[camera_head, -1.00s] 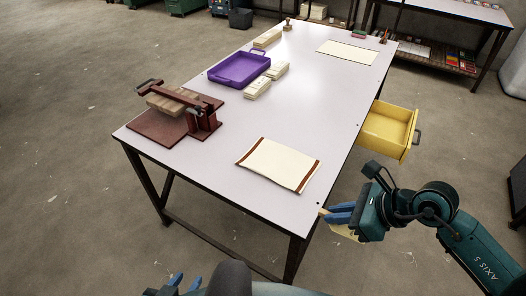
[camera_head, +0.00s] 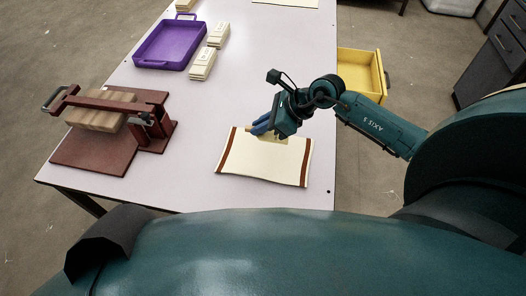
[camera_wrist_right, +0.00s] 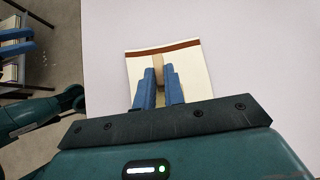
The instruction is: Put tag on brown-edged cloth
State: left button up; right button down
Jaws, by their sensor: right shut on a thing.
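The brown-edged cloth (camera_head: 240,165) lies flat near the table's front edge, cream with a brown band at each side. It also shows under the fingers in the right wrist view (camera_wrist_right: 190,62). My right gripper (camera_head: 258,127) is over the cloth's far part, coming in from the right. It is shut on the tag, a small tan piece (camera_wrist_right: 160,66) between its blue fingers. Whether the tag touches the cloth cannot be told. My left gripper (camera_wrist_right: 25,60) shows only at the left edge of the right wrist view, its blue fingers apart, away from the cloth.
A brown-red press-like device (camera_head: 95,155) with a wooden block stands on the table to the left. A purple tray (camera_head: 170,45) and cream stacks (camera_head: 203,63) are farther back. An open yellow drawer (camera_head: 365,70) sticks out at the right. The table (camera_head: 205,115) around the cloth is bare.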

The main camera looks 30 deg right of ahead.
aim_at(269, 134)
notch_tip(269, 134, down, 5)
jog(key=shift+s+r, duration=0.1)
notch_tip(269, 134, down, 4)
pick_arm(q)
jog(key=shift+s+f, duration=0.25)
jog(key=shift+s, duration=0.1)
pick_arm(e)
jog(key=shift+f, duration=0.35)
jog(key=shift+f+b, duration=0.25)
jog(key=shift+b, duration=0.1)
jog(key=c, duration=1.5)
grip_release()
jog(key=shift+r, duration=0.1)
